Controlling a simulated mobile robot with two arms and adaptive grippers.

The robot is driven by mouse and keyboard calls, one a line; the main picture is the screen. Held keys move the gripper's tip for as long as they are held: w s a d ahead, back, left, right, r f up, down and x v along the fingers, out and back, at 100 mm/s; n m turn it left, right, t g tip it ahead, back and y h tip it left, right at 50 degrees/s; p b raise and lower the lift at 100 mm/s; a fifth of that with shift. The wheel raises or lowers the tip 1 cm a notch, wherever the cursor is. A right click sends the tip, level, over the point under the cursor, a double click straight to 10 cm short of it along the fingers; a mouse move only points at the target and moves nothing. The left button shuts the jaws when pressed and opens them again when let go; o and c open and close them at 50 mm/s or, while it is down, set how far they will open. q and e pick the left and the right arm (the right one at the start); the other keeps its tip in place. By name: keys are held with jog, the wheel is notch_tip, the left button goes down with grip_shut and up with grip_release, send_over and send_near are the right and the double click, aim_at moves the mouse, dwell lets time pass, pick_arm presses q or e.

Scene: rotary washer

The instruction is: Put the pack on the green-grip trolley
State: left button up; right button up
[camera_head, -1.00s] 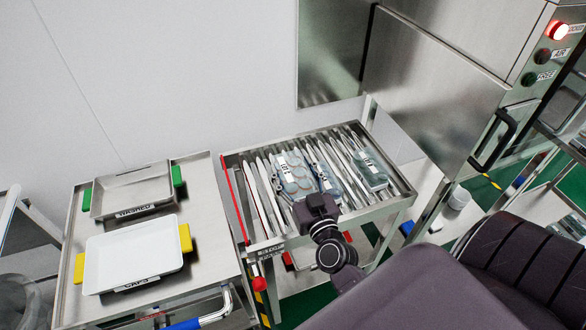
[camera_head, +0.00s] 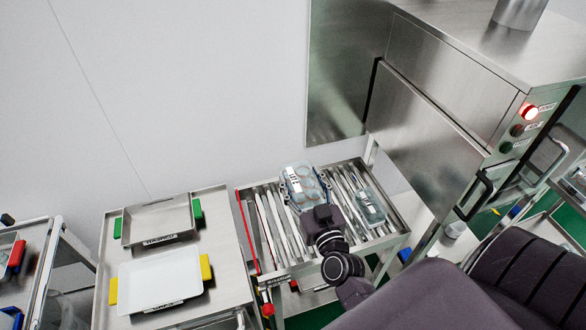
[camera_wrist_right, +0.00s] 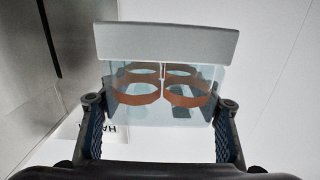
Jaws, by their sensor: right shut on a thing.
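My right gripper (camera_head: 307,194) is shut on a clear bluish pack (camera_head: 299,177) with a white label, held over the roller conveyor. In the right wrist view the pack (camera_wrist_right: 162,98) sits between the two fingers, with brown-orange rings inside and a pale lid edge on top. A second clear pack (camera_head: 370,207) lies on the rollers to the right. A trolley with a green grip cannot be made out; green grips (camera_head: 197,209) show on the "washed" tray (camera_head: 158,222). My left gripper is not in view.
The roller conveyor (camera_head: 262,250) has a red rail on its left. A steel table (camera_head: 220,262) holds the washed tray and a white tray (camera_head: 160,277) with yellow grips. A cart with red-grip items (camera_head: 17,255) stands far left. The steel washer (camera_head: 425,110) is at right.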

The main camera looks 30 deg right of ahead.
jog(key=shift+r, duration=0.25)
jog(key=s+a+n+y+b, duration=0.2)
jog(key=s+a+y+b, duration=0.2)
jog(key=s+a+b, duration=0.6)
jog(key=s+a, duration=0.3)
jog(key=s, duration=0.1)
jog(key=shift+s+a+r+n+t, duration=0.2)
jog(key=shift+s+n+t, duration=0.1)
jog(key=shift+s+n, duration=0.1)
jog(key=shift+w, duration=0.1)
